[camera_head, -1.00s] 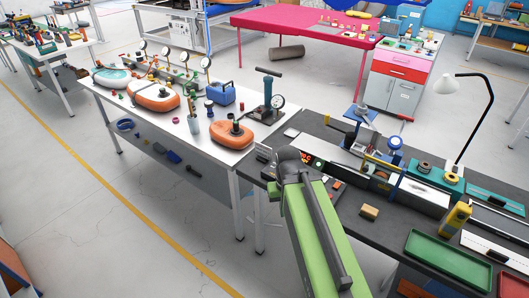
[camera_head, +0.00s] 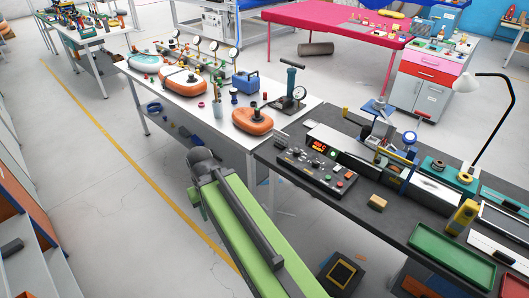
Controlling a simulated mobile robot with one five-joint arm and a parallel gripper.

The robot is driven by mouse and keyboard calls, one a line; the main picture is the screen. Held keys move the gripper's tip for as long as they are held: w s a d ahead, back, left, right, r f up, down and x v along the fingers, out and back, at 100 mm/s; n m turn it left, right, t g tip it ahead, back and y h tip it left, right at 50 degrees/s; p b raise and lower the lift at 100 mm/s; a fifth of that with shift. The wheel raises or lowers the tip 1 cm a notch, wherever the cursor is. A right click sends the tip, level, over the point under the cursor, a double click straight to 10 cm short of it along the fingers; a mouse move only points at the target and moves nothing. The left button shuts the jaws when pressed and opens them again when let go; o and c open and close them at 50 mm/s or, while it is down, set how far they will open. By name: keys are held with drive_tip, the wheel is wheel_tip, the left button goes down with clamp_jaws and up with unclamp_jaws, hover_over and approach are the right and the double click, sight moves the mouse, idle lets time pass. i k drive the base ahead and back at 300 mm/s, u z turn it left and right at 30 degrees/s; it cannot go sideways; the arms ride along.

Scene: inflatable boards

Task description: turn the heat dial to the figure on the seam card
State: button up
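A black control panel (camera_head: 312,172) with several small knobs and buttons stands on the left end of the dark bench. A lit red display (camera_head: 317,146) sits at its back edge; its figures are too small to read surely. Which knob is the heat dial I cannot tell. I cannot make out a seam card; a white sheet (camera_head: 492,246) lies at the bench's right, its writing unreadable. My green arm crosses the lower middle, left of the panel and apart from it. My gripper does not show.
The dark bench also holds a green tray (camera_head: 450,255), a tan block (camera_head: 377,203), a yellow tool (camera_head: 463,215) and a white lamp (camera_head: 467,83). A white table (camera_head: 205,118) with orange and teal inflatables stands behind left. Floor at left is clear.

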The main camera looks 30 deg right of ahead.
sight(296, 151)
drive_tip(key=z, duration=0.7)
drive_tip(key=k, duration=0.1)
drive_tip(key=u, duration=2.8)
drive_tip(key=k, duration=0.85)
drive_tip(key=z, duration=1.8)
drive_tip(key=i, duration=1)
drive_tip(key=u, duration=0.05)
